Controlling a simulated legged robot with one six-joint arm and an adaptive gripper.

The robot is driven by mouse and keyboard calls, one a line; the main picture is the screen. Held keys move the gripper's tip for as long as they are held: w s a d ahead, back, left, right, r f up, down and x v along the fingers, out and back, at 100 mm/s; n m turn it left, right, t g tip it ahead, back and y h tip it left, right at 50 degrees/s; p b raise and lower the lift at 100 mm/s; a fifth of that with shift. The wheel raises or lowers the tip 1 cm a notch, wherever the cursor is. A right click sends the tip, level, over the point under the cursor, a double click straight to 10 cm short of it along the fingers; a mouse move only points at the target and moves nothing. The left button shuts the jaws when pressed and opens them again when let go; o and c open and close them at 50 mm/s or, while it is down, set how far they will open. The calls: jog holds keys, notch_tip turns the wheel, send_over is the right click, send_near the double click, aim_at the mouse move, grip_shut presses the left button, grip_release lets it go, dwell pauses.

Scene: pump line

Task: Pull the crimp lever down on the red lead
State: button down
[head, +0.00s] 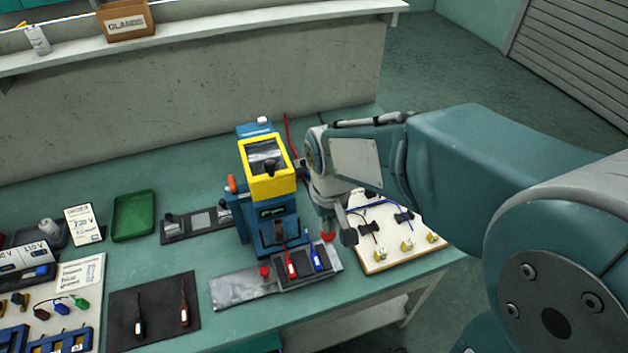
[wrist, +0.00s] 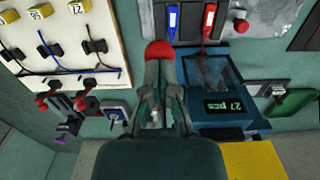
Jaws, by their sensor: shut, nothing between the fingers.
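The blue crimp press (head: 262,215) with a yellow top stands on the bench; its display shows in the wrist view (wrist: 223,106). A red ball knob (head: 328,237), which looks like the lever's end, sits right of the press. In the wrist view the knob (wrist: 160,50) is at my fingertips; contact is unclear. My gripper (head: 338,232) points down beside the press, shut and empty; it also shows in the wrist view (wrist: 160,92). The lever's shaft is mostly hidden. The red lead's tag (head: 291,265) lies at the press front, beside a blue tag (head: 315,258).
A white board (head: 378,262) with wires and yellow blocks lies right of the press, close to my gripper. A red button (head: 265,272) is at the front. A green tray (head: 133,215) and a black mat (head: 160,310) lie left.

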jog(key=shift+f, duration=0.1)
jog(key=shift+w+f, duration=0.1)
jog(key=shift+f, duration=0.6)
notch_tip(320, 180, up, 14)
jog(key=w, duration=0.2)
jog(key=shift+a+f, duration=0.25)
jog(key=shift+a, duration=0.05)
dwell(0.8)
dwell(0.5)
